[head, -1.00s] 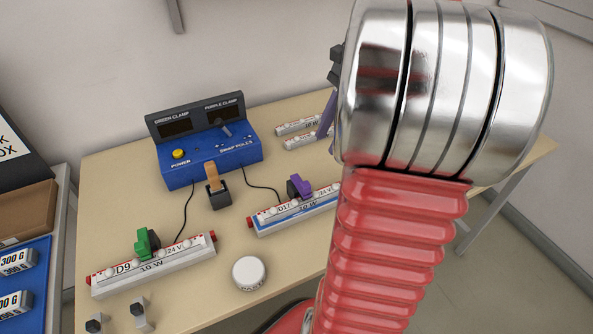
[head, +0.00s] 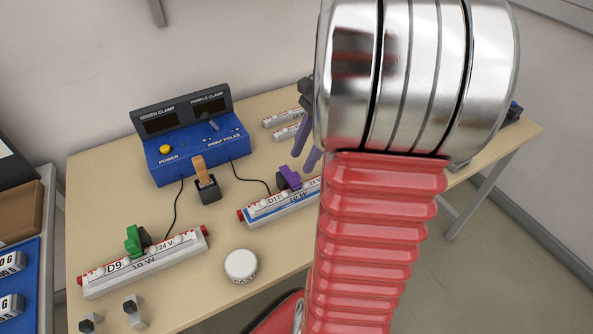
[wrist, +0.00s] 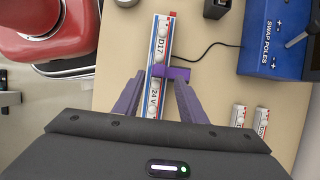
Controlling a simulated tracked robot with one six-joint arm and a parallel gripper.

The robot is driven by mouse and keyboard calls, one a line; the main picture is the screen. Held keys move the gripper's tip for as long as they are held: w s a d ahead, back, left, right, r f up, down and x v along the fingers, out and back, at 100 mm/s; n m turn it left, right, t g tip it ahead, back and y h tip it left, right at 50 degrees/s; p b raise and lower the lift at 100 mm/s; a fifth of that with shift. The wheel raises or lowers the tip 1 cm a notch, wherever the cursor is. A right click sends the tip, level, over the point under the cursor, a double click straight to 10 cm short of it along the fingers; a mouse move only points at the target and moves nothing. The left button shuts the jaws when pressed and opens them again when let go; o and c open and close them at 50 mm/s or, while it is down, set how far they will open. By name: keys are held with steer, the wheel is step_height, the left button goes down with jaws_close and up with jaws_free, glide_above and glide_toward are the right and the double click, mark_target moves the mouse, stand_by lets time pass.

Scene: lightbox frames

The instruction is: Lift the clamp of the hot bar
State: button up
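The D17 bar (head: 275,207), white with red ends, carries a purple clamp (head: 288,177); my arm hides its right end. The D9 bar (head: 150,264), at the front left, carries a green clamp (head: 134,240). My gripper (head: 312,160) is just above and behind the purple clamp, partly hidden by my arm. In the wrist view, my gripper's two purple fingers (wrist: 157,84) are spread apart, one on each side of the D17 bar (wrist: 161,45). The purple clamp (wrist: 178,73) shows between the fingertips, nearer the right one. I cannot tell whether they touch it.
The blue console (head: 197,155) has dark displays and a yellow power button. Spare white bars (head: 283,118) lie behind my gripper.

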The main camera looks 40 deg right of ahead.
mark_target(295, 174)
steer(key=shift+x, duration=2.75)
jaws_close()
